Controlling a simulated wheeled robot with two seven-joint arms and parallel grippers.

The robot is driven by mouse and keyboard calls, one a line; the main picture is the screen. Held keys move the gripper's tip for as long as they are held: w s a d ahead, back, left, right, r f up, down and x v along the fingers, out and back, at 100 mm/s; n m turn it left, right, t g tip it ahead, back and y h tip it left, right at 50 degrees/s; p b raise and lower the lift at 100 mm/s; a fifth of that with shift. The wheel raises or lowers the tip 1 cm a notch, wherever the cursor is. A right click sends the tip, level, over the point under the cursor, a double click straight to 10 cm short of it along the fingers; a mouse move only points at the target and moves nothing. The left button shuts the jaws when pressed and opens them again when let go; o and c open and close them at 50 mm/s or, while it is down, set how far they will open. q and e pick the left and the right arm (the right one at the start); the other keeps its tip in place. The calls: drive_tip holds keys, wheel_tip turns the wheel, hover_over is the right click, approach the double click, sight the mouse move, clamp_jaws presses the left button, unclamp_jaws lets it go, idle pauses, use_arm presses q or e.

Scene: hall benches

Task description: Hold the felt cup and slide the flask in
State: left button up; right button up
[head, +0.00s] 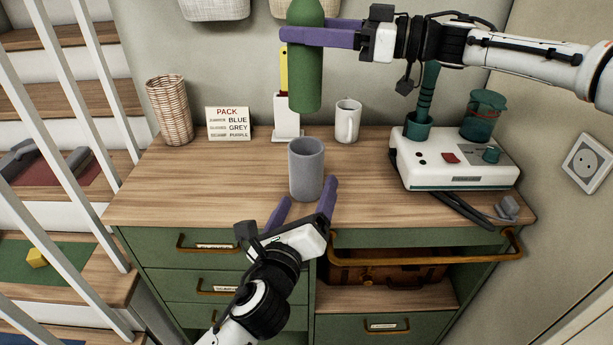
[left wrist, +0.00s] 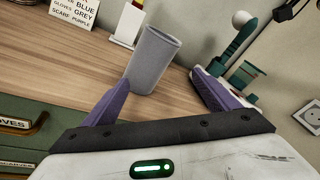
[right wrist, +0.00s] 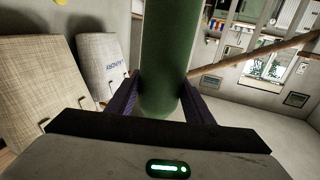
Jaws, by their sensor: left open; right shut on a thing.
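The grey felt cup (head: 306,168) stands upright on the wooden bench top near its front edge. It also shows in the left wrist view (left wrist: 153,62). My left gripper (head: 303,195) is open in front of the cup, its purple fingers to either side of the cup's near base; I cannot tell whether they touch it. My right gripper (head: 290,33) is shut on the green flask (head: 305,85) and holds it upright above and behind the cup in the head view. The flask also fills the middle of the right wrist view (right wrist: 168,60).
A wicker basket (head: 169,110), a PACK sign (head: 230,124), a white stand (head: 287,115) with a yellow item and a white mug (head: 347,121) line the back. A white machine (head: 455,160) stands on the right. A brass rail (head: 430,257) runs along the front.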

use_arm(q)
drive_tip(key=w+r+m+y, duration=0.1)
drive_tip(key=m, duration=0.1)
drive_tip(key=w+r+m+t+y, duration=0.1)
drive_tip(key=r+m+y, duration=0.1)
drive_tip(key=shift+w+r+m+t, duration=0.1)
drive_tip(key=shift+w+m+t, duration=0.2)
drive_tip(key=shift+w+m, duration=0.1)
drive_tip(key=shift+d+r+y, duration=0.1)
drive_tip(key=shift+d+y, duration=0.05)
drive_tip(key=shift+y, duration=0.15)
drive_tip(key=shift+w+y, duration=0.2)
drive_tip(key=shift+y, duration=0.1)
drive_tip(key=w, duration=1.1)
drive_tip(key=shift+w, duration=0.2)
use_arm(e)
drive_tip(key=shift+r, duration=0.15)
use_arm(q)
drive_tip(key=c, duration=1.1)
drive_tip(key=shift+o, duration=0.2)
use_arm(e)
wheel_tip(320, 180, down, 3)
drive_tip(key=shift+f, duration=0.1)
hover_over(306, 170)
drive_tip(key=w, duration=0.4)
wheel_tip(306, 170, down, 18)
drive_tip(key=shift+d+r, duration=0.15)
drive_tip(key=shift+r, duration=0.1)
